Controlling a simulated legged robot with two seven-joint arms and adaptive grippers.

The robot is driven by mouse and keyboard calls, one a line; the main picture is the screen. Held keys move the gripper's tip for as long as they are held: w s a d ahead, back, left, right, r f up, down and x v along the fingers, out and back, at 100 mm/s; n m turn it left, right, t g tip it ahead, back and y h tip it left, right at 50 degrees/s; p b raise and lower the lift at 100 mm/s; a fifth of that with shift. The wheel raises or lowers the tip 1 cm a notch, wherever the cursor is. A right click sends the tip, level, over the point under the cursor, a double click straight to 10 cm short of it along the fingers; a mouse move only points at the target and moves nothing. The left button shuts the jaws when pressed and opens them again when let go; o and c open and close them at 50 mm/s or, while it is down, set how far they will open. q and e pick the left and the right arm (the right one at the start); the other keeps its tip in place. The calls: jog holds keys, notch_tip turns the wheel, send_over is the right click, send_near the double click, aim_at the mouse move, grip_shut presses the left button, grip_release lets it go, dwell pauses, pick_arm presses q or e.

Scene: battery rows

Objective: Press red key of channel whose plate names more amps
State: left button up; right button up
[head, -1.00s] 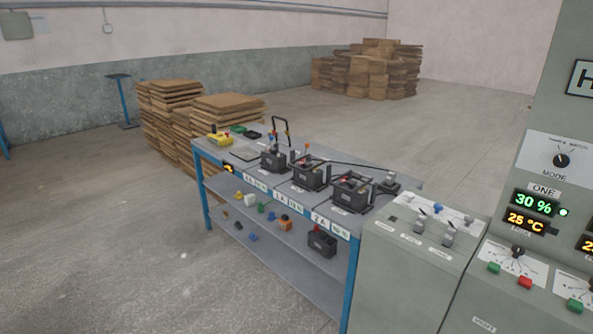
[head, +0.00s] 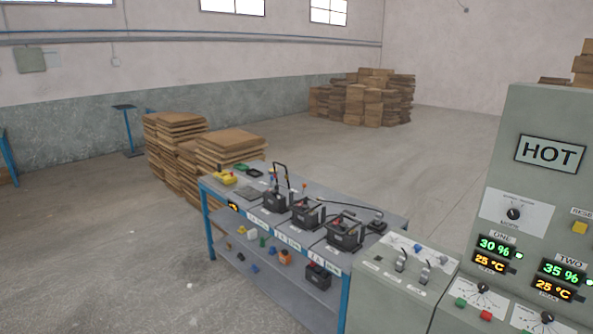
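The grey cabinet (head: 510,120) with a HOT sign (head: 549,153) stands at the right. Its channel ONE display (head: 494,246) reads 30 % and 25 °C, and its channel TWO display (head: 560,272) reads 35 % and 25 °C. Below channel ONE are a dial (head: 483,288), a green key (head: 460,302) and a red key (head: 487,314). Channel TWO's dial (head: 547,317) shows at the bottom edge; its red key is not visible. White plates (head: 288,241) line the front edge of the battery bench; their amp figures are too small to read. Neither gripper is in view.
The blue-legged bench (head: 345,297) holds several black batteries (head: 306,211) on top and small parts on its lower shelves. A low grey console (head: 392,308) with levers stands between bench and cabinet. Pallet stacks (head: 230,148) stand behind the bench. Floor at left is clear.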

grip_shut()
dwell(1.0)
